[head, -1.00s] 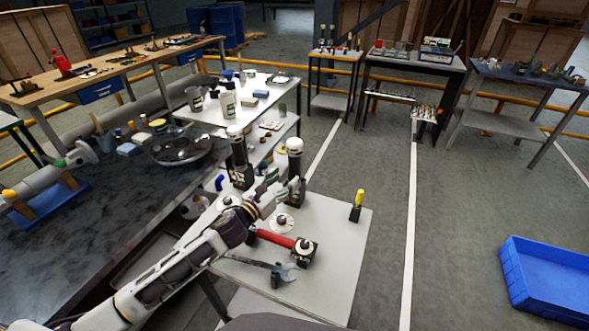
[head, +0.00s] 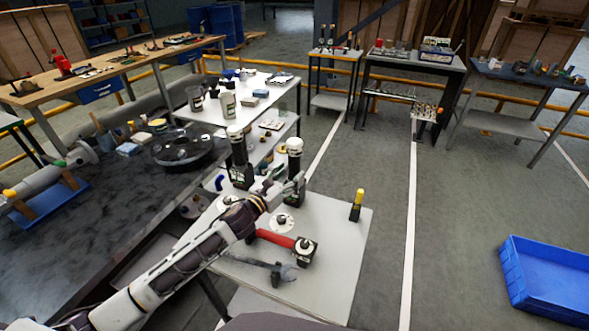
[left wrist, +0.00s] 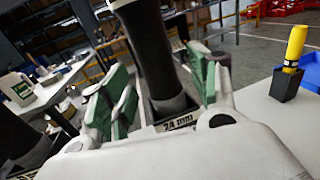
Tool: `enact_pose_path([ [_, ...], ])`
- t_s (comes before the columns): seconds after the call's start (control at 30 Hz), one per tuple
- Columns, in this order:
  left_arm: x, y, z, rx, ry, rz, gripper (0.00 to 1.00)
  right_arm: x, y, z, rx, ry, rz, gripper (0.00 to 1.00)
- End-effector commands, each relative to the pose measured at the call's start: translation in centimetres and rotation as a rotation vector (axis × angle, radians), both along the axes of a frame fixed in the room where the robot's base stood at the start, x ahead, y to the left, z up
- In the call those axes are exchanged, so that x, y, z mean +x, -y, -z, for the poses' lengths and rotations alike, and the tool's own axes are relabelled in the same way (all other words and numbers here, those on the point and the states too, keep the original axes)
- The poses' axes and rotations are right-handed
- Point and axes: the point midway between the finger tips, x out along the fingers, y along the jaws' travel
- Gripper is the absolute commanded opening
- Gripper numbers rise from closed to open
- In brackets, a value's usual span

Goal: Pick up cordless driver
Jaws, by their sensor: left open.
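An upright black tool (head: 294,163) with a white top, which looks like the cordless driver, stands on the light table. In the left wrist view its black handle (left wrist: 150,45) rises from a dark block-like base with a printed label. A similar black upright tool (head: 238,158) stands to its left. My left gripper (head: 283,189) is at the right-hand tool's lower part. In the left wrist view its open green-padded fingers (left wrist: 165,88) are on either side of the handle. I cannot tell whether they touch it. My right gripper is not in view.
A red-handled tool (head: 275,238) and a dark wrench (head: 262,265) lie close in front of my gripper. A yellow-topped tool (head: 358,198) stands near the table's right edge. A dark round part (head: 182,147) lies on the left bench. A blue crate (head: 545,278) is at right.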

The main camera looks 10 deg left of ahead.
Motion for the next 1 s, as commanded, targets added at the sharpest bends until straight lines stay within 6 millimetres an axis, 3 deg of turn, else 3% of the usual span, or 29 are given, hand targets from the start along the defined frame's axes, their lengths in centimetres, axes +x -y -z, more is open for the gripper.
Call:
enact_pose_path([
  [0.4, 3.0, 1.2, 0.1, -0.001, 0.001, 0.0, 0.6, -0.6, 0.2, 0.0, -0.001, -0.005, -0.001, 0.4],
  [1.0, 3.3, 1.3, 0.1, 0.0, 0.0, 0.001, 0.58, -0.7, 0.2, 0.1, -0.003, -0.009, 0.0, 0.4],
])
